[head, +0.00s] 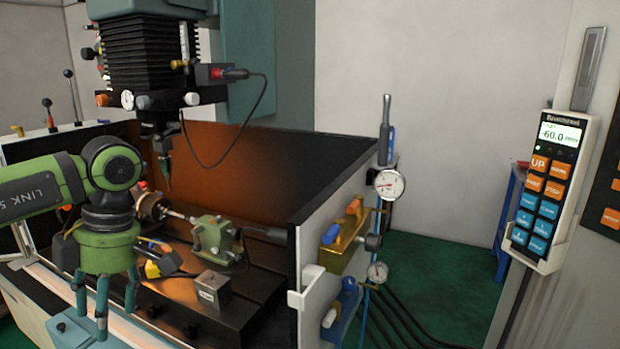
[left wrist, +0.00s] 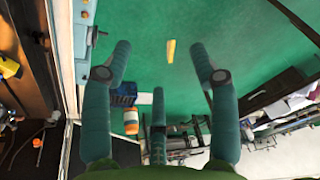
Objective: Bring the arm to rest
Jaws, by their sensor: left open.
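My left arm (head: 45,186) comes in from the left with green links and a dark wrist. Its left gripper (head: 104,312) points down at the front left of the machine, with teal fingers spread and nothing between them. In the left wrist view the same gripper (left wrist: 148,62) is open and empty above a green floor (left wrist: 185,25). The chuck (head: 150,206) sits on the machine bed behind and to the right of the gripper, partly in shadow. A green tailstock-like block (head: 215,240) stands to its right. My right gripper is not in view.
The machine's spindle head (head: 150,55) hangs above the bed. A grey metal block (head: 212,289) lies near the bed's front. The side panel (head: 312,262) carries gauges and valves. A control pendant (head: 546,190) is at the right. A yellow object (left wrist: 171,51) lies on the floor.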

